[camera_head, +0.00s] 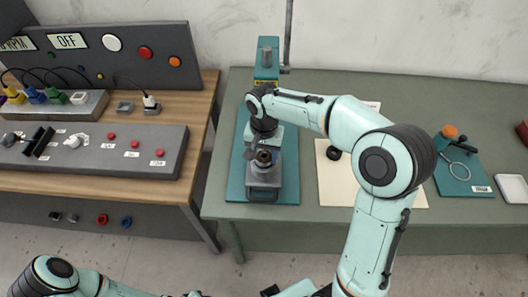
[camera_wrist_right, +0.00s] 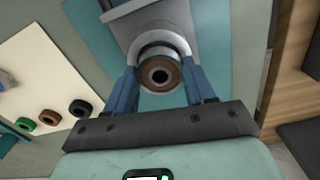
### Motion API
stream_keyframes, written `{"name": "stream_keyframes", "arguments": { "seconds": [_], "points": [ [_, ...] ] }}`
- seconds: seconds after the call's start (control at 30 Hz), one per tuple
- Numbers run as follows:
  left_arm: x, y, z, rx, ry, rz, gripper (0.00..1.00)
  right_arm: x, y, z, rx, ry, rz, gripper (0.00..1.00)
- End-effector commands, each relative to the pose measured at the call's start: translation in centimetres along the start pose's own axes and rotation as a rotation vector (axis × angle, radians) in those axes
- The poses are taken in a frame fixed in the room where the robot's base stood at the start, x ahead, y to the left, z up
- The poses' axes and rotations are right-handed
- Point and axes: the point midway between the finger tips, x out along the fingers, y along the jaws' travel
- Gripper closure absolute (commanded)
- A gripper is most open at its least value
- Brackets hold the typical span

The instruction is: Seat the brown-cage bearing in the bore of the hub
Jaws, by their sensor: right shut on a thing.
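The brown-cage bearing (camera_wrist_right: 161,74) is between the blue fingers of my right gripper (camera_wrist_right: 160,83), which is shut on it. Its brown ring and dark centre face the wrist camera. A light grey curved rim, apparently the hub (camera_wrist_right: 150,38), shows right behind and around the bearing. I cannot tell whether the bearing is inside the bore or just above it. In the head view my right gripper (camera_head: 260,143) points down over the grey block of the press-like stand (camera_head: 263,180), with the bearing (camera_head: 263,157) small at its fingertips. My left gripper is not in view; only part of the left arm shows.
In the wrist view, green (camera_wrist_right: 25,124), brown (camera_wrist_right: 49,116) and black (camera_wrist_right: 80,108) rings lie on a cream mat. The teal post (camera_head: 266,72) rises behind the gripper. A wooden bench with a control panel (camera_head: 110,150) stands left. A teal tool mat (camera_head: 465,172) lies right.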

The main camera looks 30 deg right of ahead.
Motion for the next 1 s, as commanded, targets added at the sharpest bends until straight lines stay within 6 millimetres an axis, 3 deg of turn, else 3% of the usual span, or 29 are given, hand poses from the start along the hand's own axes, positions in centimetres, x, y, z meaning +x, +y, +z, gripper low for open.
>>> {"name": "stream_keyframes", "arguments": {
  "seconds": [0.43,0.47,0.53,0.83,1.0],
  "points": [
    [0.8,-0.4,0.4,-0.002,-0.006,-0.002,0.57,1.1,0.0,0.0,0.000,0.001,-0.001,0.89],
    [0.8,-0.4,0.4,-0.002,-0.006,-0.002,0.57,1.2,0.0,0.0,0.000,0.000,0.000,0.43],
    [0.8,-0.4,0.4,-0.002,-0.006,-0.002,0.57,1.2,0.0,0.0,0.000,0.000,0.000,0.20],
    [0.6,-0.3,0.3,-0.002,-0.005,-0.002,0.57,0.9,0.0,0.0,0.000,0.000,0.000,0.20],
    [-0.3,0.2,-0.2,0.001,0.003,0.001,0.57,-1.2,-0.1,-0.1,0.000,0.004,-0.004,0.20]
  ]
}}
